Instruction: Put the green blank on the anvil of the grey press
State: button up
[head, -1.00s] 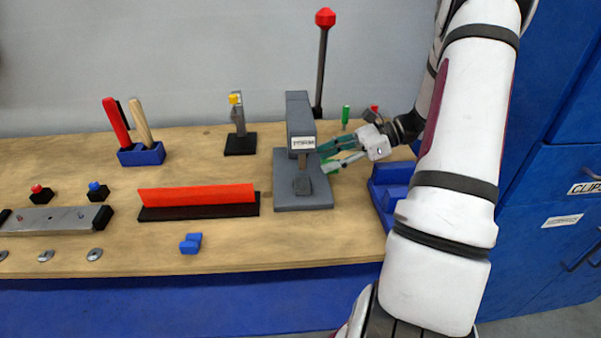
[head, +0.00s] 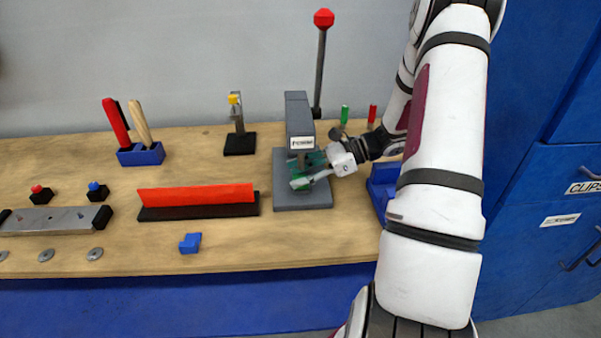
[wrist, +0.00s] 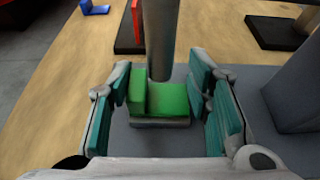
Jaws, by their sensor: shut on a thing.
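The grey press (head: 299,117) stands on the bench with its flat base (head: 302,203) toward me. My gripper (head: 310,173) reaches in from the right under the press head. In the wrist view its teal fingers (wrist: 163,105) are on both sides of the green blank (wrist: 170,99), shut on it. The blank is stepped, with a raised left end. The small grey anvil (wrist: 160,123) shows directly beneath the blank; whether they touch is unclear. The press's round ram (wrist: 160,40) hangs just beyond the blank's upper edge. In the head view my fingers partly hide the blank.
The red-knobbed lever (head: 323,18) rises behind the press. A red bar on a black base (head: 200,212) lies left, with a small blue block (head: 190,243) in front. A blue holder (head: 379,188) stands right, near my arm. Green (head: 344,115) and red (head: 372,115) pegs stand behind.

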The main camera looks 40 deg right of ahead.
jog(key=shift+f, duration=0.2)
jog(key=o, duration=1.1)
jog(key=shift+r, duration=0.25)
jog(key=v, duration=1.2)
